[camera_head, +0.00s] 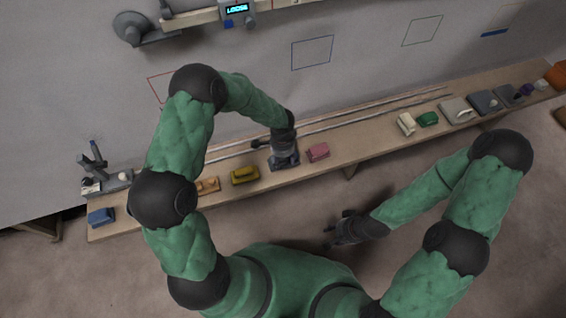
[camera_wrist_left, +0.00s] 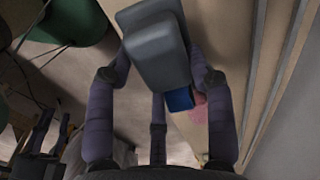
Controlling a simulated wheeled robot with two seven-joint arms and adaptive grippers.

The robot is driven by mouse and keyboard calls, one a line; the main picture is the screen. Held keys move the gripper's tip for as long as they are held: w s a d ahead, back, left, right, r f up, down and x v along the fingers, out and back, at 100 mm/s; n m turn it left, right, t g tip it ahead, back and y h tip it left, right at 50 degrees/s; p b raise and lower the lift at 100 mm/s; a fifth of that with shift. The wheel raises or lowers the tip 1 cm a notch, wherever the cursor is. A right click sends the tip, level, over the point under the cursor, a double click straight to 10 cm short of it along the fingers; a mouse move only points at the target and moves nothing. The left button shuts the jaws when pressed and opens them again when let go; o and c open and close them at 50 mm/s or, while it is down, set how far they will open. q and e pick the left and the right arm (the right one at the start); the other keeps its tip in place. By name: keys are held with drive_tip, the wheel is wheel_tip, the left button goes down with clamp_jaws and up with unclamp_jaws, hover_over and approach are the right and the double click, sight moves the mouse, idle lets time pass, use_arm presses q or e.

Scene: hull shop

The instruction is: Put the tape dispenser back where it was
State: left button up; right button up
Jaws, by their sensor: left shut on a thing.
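My left gripper (camera_head: 284,148) is over the bench, between a yellow block-like item and a pink one. In the left wrist view the left gripper (camera_wrist_left: 160,65) has its fingers around a grey, rounded, block-shaped thing (camera_wrist_left: 155,45). In the head view this grey thing (camera_head: 285,163) is mostly covered by the gripper. A small blue piece (camera_wrist_left: 180,99) shows beside it; I cannot tell whether it belongs to it. I cannot tell for sure that the grey thing is the tape dispenser. My right gripper (camera_head: 336,230) is away from the bench, above the floor, its fingers apart and empty.
On the long wooden bench (camera_head: 370,146) stand a blue item (camera_head: 100,216), an orange one (camera_head: 207,185), a yellow one (camera_head: 245,174), a pink one (camera_head: 317,152) and several at the right. Long rods (camera_head: 330,123) lie along the back. Outlined squares mark the wall.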

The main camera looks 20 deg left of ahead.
sight(283, 161)
use_arm(q)
drive_tip(key=shift+w+a+f, duration=0.15)
drive_tip(key=shift+w+f, duration=0.4)
drive_tip(key=shift+f, duration=0.15)
drive_tip(key=shift+w+f+b, duration=0.2)
drive_tip(key=shift+f+b, duration=0.85)
drive_tip(key=shift+f, duration=0.65)
drive_tip(key=shift+f, duration=0.15)
drive_tip(key=o, duration=1.3)
